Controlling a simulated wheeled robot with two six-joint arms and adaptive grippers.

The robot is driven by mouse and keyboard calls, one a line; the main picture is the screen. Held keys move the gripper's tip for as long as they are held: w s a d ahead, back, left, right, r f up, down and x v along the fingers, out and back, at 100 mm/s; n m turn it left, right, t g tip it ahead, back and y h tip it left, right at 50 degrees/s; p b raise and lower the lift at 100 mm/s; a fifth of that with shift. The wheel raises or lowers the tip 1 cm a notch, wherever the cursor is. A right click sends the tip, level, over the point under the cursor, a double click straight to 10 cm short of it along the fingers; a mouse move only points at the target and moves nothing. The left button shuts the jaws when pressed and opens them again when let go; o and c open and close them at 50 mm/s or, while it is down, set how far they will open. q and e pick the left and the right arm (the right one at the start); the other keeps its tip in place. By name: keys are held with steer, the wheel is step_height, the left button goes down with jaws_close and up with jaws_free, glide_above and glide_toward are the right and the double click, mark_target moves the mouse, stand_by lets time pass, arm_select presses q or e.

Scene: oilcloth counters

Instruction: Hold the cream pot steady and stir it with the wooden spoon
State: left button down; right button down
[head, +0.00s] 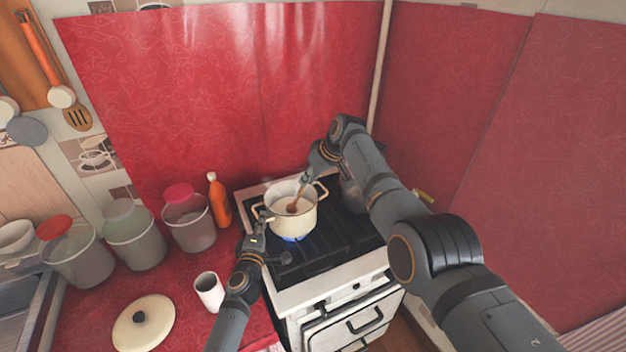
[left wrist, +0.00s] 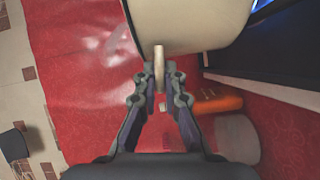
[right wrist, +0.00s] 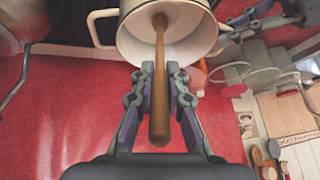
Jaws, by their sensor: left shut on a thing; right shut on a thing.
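The cream pot (head: 292,217) stands on the stove with a blue flame under it. My left gripper (head: 262,222) is shut on the pot's left handle; this handle also shows between the fingers in the left wrist view (left wrist: 159,66). My right gripper (head: 318,165) is above the pot and shut on the wooden spoon (right wrist: 160,90). The spoon's lower end is inside the pot, as the head view and right wrist view show. The pot's contents are not clear.
The stove (head: 335,280) has black grates, with a grey kettle-like thing (head: 352,192) partly hidden behind my right arm. An orange bottle (head: 219,202), a white mug (head: 209,291), a cream lid (head: 143,322) and several lidded canisters stand on the red counter at left.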

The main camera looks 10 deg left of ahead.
arm_select(q)
steer(key=shift+f, duration=0.1)
arm_select(e)
steer(key=shift+a, duration=0.2)
steer(key=shift+s+d+f, duration=0.1)
steer(key=shift+s+d, duration=0.1)
steer(key=shift+d, duration=0.85)
steer(key=w+a+r+v, duration=0.1)
steer(key=v, duration=1.1)
steer(key=shift+a, duration=0.1)
stand_by(0.3)
steer(key=shift+r, duration=2.55)
arm_select(q)
steer(key=c, duration=1.4)
jaws_free()
steer(key=shift+s, duration=0.1)
